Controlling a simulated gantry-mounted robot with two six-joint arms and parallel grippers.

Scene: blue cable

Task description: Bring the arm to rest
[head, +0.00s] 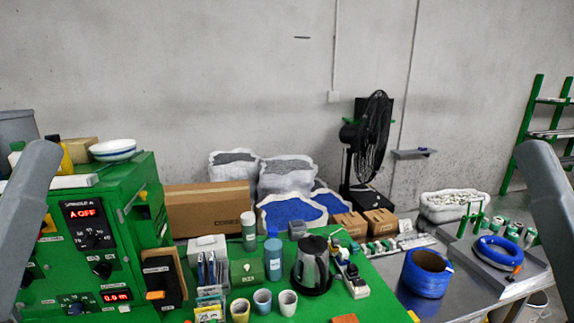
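My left arm comes in at the left edge and my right arm at the right edge, each showing only as a raised grey link. Neither gripper is in the head view, so I cannot see whether they hold anything. A coil of blue cable (499,251) lies on a flat metal plate (484,270) at the right. A blue spool (427,274) stands on the metal table, left of the coil. Both arm links appear apart from the cable and the spool.
A green control cabinet (115,230) fills the left, with a white bowl (113,149) on top. The green bench top (375,305) holds a black kettle (312,264), several cups and small boxes. A black fan (370,140) and open sacks stand behind. The space above the bench is clear.

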